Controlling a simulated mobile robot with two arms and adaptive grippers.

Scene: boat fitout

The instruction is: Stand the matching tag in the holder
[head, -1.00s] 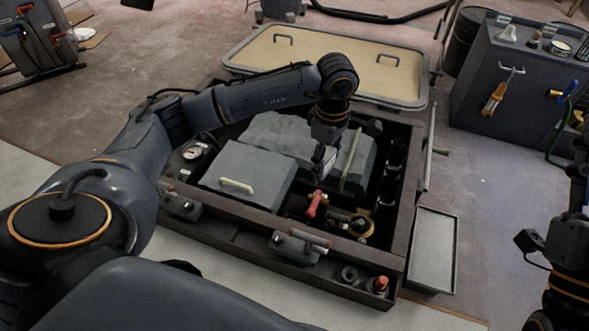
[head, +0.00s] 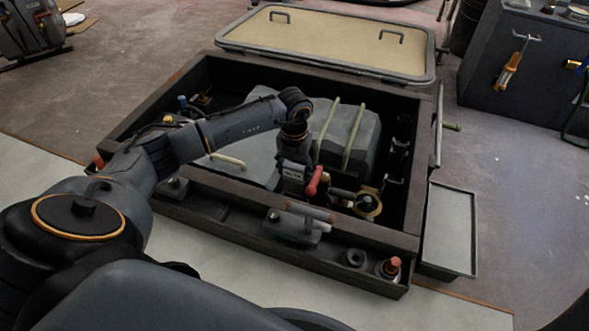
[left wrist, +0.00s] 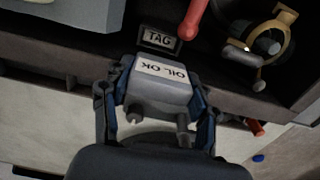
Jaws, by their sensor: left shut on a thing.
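The grey tag (left wrist: 160,92) has a white label reading "OIL OK", upside down in the left wrist view. My left gripper (left wrist: 160,104) is shut on it, one finger at each side. The holder (left wrist: 160,38), a small dark piece marked "TAG", shows just beyond the tag's far edge. I cannot tell whether the tag touches it. In the head view my left gripper (head: 293,180) points down inside the open bay, near its front wall; the holder is hidden there. My right gripper is not in view.
A red-handled lever (head: 315,181) stands close to the right of my left gripper. A brass valve-like fitting (head: 368,204) is further right. The bay's front wall (head: 300,218) is close. A grey tray (head: 452,225) lies outside, right.

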